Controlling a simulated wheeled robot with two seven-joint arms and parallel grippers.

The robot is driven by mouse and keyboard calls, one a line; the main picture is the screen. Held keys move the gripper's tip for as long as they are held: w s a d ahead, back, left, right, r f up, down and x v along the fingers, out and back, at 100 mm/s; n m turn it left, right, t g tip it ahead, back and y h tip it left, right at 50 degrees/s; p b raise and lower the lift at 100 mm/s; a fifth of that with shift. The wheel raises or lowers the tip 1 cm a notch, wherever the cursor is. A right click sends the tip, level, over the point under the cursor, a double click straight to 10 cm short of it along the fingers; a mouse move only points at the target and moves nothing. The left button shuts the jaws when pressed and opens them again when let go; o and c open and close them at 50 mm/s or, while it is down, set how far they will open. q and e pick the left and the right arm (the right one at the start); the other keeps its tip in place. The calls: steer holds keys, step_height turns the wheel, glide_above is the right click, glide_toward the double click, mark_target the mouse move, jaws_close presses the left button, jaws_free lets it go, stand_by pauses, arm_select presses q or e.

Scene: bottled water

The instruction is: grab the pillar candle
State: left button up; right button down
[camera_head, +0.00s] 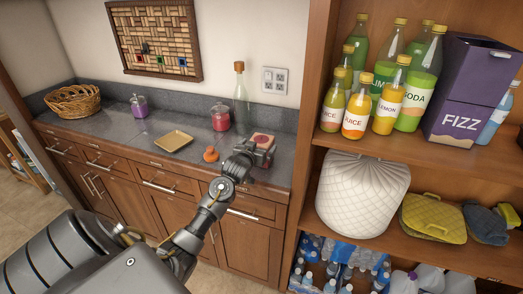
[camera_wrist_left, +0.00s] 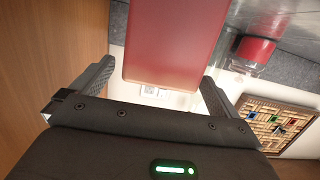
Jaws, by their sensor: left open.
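A red block-like thing, which looks like the pillar candle (camera_head: 263,137), stands on the grey counter by the tall bottle. My left gripper (camera_head: 256,152) is at it, partly covering it in the head view. In the left wrist view the red candle (camera_wrist_left: 175,40) fills the top middle, between the two fingers of my open left gripper (camera_wrist_left: 157,75). My right gripper is not in view.
A red jar candle (camera_head: 220,118) and a clear corked bottle (camera_head: 240,100) stand behind. An orange thing (camera_head: 211,155) and a yellow tray (camera_head: 174,141) lie left of the gripper. A wooden shelf (camera_head: 310,150) with bottles rises close on the right.

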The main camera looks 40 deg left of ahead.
mark_target(262, 139)
arm_select(q)
steer(key=p+x, duration=0.1)
steer(key=x, duration=0.3)
steer(key=shift+w+a, duration=0.1)
steer(key=c, duration=1.4)
steer(key=shift+r, duration=0.1)
steer(key=shift+c, duration=0.9)
